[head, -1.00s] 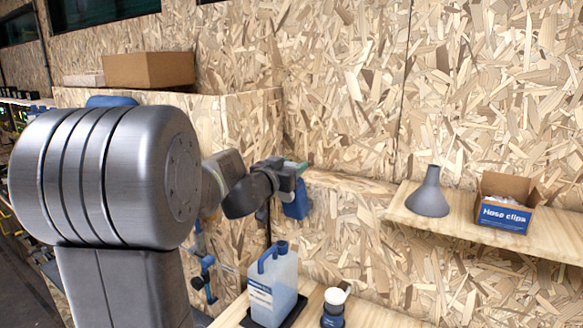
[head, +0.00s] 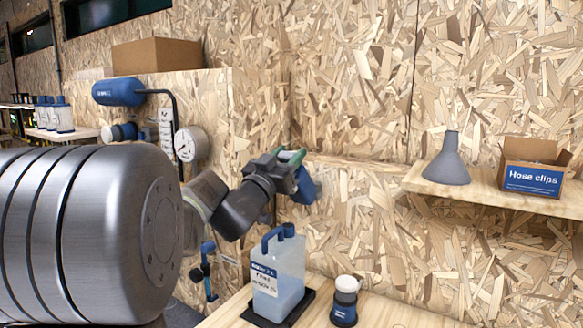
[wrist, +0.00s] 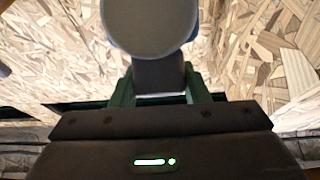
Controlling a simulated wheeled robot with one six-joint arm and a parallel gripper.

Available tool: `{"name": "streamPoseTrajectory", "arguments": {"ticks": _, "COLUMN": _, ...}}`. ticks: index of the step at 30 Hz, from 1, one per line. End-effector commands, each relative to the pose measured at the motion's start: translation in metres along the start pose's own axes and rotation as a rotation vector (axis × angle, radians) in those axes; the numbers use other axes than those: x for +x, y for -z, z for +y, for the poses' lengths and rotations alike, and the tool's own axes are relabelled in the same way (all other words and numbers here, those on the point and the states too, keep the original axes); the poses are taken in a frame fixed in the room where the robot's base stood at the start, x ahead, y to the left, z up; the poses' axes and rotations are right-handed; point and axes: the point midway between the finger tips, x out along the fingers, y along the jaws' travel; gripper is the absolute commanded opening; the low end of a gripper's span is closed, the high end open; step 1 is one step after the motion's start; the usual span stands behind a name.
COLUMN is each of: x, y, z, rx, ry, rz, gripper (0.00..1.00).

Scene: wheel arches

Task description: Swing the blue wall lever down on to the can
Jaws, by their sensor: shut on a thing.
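My gripper (head: 290,160), with green fingers, is shut on a blue part (head: 304,187) close to the wooden wall, which I take for the wall lever. The wrist view shows the fingers on both sides of its grey-blue shank (wrist: 159,76). A large round pale face (wrist: 150,20) with blue edges lies beyond. The lever's mount on the wall is hidden. A translucent can (head: 280,275) with a blue handle and a label stands upright on a black tray (head: 302,308), below my gripper and apart from it.
A blue and white capped container (head: 345,300) stands right of the can on the wooden bench (head: 385,316). A shelf (head: 490,195) at right holds a grey funnel (head: 447,162) and a box of hose clips (head: 534,172). A gauge (head: 190,144) and blue valve (head: 207,270) are at left.

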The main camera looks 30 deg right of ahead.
Motion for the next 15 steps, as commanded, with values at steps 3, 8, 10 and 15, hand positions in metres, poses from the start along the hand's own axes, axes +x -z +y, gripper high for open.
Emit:
{"name": "streamPoseTrajectory", "arguments": {"ticks": 3, "x": -0.007, "y": -0.004, "z": 0.000, "rx": 0.001, "ry": 0.000, "rz": -0.004, "gripper": 0.01}}
{"name": "streamPoseTrajectory", "arguments": {"ticks": 8, "x": -0.013, "y": -0.006, "z": 0.000, "rx": 0.000, "ry": 0.000, "rz": -0.006, "gripper": 0.01}}
{"name": "streamPoseTrajectory", "arguments": {"ticks": 10, "x": -0.015, "y": -0.006, "z": 0.000, "rx": 0.000, "ry": 0.001, "rz": -0.006, "gripper": 0.00}}
{"name": "streamPoseTrajectory", "arguments": {"ticks": 15, "x": -0.018, "y": -0.007, "z": 0.000, "rx": 0.000, "ry": 0.001, "rz": -0.007, "gripper": 0.01}}
